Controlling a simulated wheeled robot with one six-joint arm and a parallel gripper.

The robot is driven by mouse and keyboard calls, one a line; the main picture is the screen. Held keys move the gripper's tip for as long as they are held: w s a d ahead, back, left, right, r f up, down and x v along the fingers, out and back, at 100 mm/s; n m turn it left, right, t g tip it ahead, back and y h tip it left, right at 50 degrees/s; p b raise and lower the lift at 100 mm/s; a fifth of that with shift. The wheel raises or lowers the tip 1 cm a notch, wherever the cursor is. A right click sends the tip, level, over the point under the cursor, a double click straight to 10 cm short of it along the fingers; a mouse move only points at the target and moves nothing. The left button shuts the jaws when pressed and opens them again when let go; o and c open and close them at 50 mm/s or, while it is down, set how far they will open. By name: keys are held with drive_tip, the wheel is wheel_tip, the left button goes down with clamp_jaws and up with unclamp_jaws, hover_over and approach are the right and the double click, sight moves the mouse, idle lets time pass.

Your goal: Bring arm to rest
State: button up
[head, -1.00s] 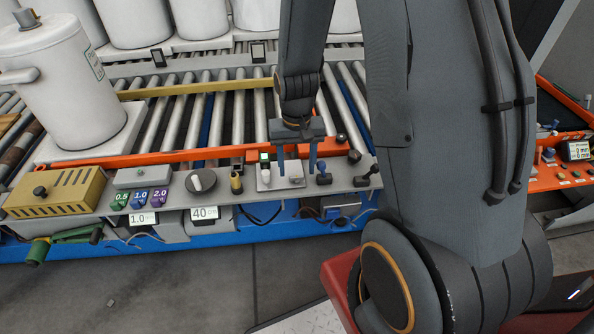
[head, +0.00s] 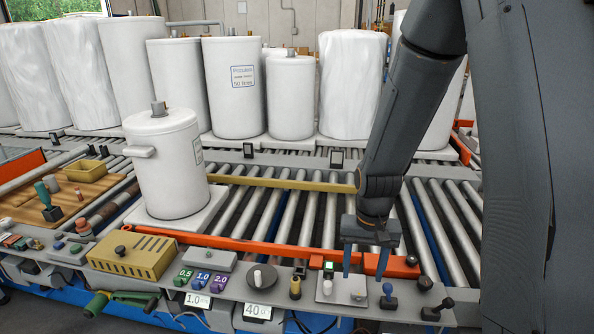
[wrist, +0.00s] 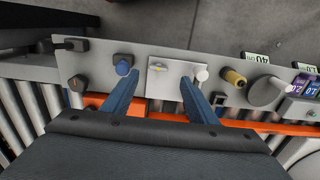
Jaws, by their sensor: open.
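My gripper (head: 361,277) points down above the front control panel at the conveyor's edge. Its two blue fingers are apart with nothing between them. In the wrist view my gripper (wrist: 157,92) shows both fingers spread on either side of a light switch plate (wrist: 168,75). The same switch plate (head: 342,290) lies below the fingers in the head view. I cannot tell whether the fingertips touch the panel. My dark arm (head: 407,110) reaches down from the upper right.
A white cylinder tank (head: 167,165) stands on a pale base at left. Several white tanks stand behind the rollers. An orange bar (head: 230,243), a round knob (head: 262,277), a blue-topped knob (head: 388,292) and a yellow vented box (head: 130,256) surround the panel area.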

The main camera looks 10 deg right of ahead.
drive_tip(key=s+a+r+n, duration=0.3)
drive_tip(key=s+a+r, duration=0.2)
drive_tip(key=s+r, duration=0.3)
drive_tip(key=s+a+r+n, duration=0.2)
drive_tip(key=s+a+r, duration=0.3)
drive_tip(key=s+r, duration=0.25)
drive_tip(key=d+r+m+p, duration=0.1)
drive_tip(key=d+r+p, duration=0.6)
drive_tip(key=p, duration=0.6)
drive_tip(key=shift+r+m, duration=0.2)
drive_tip(key=shift+m, duration=0.2)
